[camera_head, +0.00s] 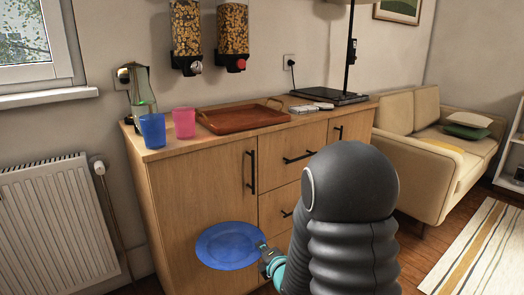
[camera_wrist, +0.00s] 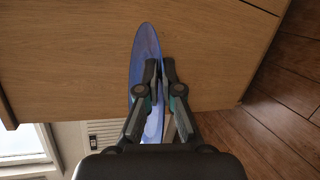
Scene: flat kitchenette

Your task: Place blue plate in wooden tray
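The blue plate (camera_head: 230,246) is held by its right edge in my gripper (camera_head: 264,250), in front of the cabinet and below its top. In the wrist view the plate (camera_wrist: 146,62) shows nearly edge-on between the fingers of my gripper (camera_wrist: 158,72), which are closed on its rim. The wooden tray (camera_head: 242,118) lies on the cabinet top, with handles at its ends, and looks empty. The tray is higher than the plate and is not in the wrist view.
A blue cup (camera_head: 152,131) and a pink cup (camera_head: 184,122) stand left of the tray. A glass bottle (camera_head: 142,88) is behind them. A black lamp base (camera_head: 328,97) is to the tray's right. The cabinet (camera_head: 190,195) has protruding black handles.

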